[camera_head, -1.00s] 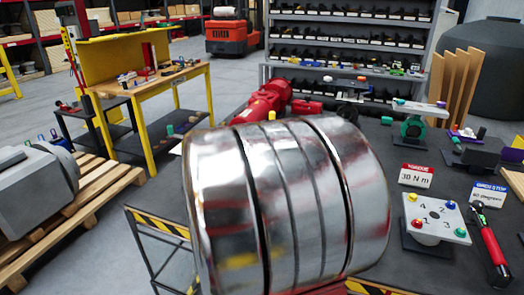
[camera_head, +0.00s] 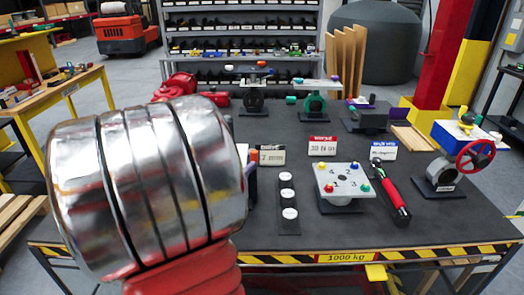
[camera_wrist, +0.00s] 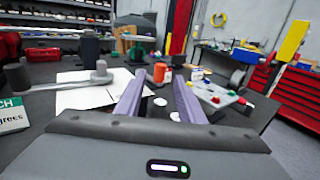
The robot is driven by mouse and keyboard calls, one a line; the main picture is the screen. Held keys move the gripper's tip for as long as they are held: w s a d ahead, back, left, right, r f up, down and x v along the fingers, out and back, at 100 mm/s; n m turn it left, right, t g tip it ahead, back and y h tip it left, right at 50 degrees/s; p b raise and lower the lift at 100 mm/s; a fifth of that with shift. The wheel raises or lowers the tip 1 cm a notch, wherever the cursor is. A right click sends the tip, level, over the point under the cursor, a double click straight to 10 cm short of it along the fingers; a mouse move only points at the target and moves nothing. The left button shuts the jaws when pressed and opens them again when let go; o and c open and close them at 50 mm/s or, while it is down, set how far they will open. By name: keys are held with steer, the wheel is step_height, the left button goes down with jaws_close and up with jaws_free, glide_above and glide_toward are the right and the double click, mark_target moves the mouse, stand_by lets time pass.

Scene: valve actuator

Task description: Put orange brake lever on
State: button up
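My gripper (camera_wrist: 158,78) shows in the wrist view as two grey-purple fingers, spread apart with nothing visibly held between them. An orange cylinder-like piece (camera_wrist: 160,72) shows beyond the fingertip gap; I cannot tell whether it is part of the brake lever. An orange piece also shows in the head view (camera_head: 254,155), just right of my silver arm link. A stand with white and orange tops (camera_head: 250,92) is at the back of the table. No orange lever shape can be made out clearly. In the head view my arm hides most of the gripper.
The dark table (camera_head: 300,230) holds a numbered valve plate (camera_head: 343,180), a red-handled tool (camera_head: 390,190), a strip of white discs (camera_head: 288,200) and a red handwheel (camera_head: 475,156). A green valve stand (camera_head: 313,98) is behind.

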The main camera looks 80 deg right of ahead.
steer(key=x, duration=1)
steer(key=shift+d, duration=0.2)
steer(key=shift+s, duration=0.1)
steer(key=shift+c, duration=0.4)
jaws_close()
